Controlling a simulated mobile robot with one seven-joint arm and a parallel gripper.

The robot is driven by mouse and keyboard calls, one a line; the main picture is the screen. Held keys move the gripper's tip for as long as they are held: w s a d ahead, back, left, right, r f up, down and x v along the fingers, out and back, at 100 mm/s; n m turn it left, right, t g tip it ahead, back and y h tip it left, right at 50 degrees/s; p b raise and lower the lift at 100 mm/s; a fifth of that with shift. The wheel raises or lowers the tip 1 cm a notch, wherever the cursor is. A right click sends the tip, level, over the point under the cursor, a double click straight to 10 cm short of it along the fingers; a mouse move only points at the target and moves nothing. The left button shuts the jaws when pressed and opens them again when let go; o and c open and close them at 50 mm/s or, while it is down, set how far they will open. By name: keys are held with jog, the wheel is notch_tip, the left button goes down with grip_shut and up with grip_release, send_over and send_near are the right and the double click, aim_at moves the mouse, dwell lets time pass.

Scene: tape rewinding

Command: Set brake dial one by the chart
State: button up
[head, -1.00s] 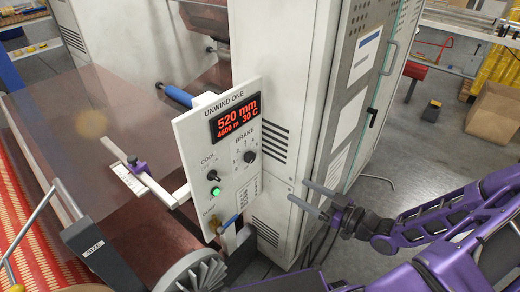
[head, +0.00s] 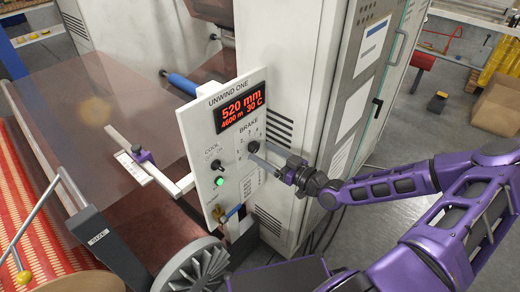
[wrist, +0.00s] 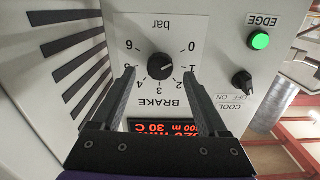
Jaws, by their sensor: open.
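The brake dial (wrist: 160,66) is a round black knob on the white UNWIND ONE panel (head: 192,135). In the wrist view it appears upside down, with a bar scale from 0 to 6 around it; its pointer seems to lean toward 0, but the mark is small. My gripper (wrist: 159,74) is open, one finger on each side of the knob, with gaps visible. In the head view my gripper (head: 258,154) is at the dial (head: 253,147). The red display (head: 240,111) reads 520 mm, 4600 m, 30 C.
The COOL switch (wrist: 242,82) and green EDGE lamp (wrist: 260,41) sit beside the dial.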

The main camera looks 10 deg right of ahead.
jog(key=shift+x, duration=1.1)
grip_shut()
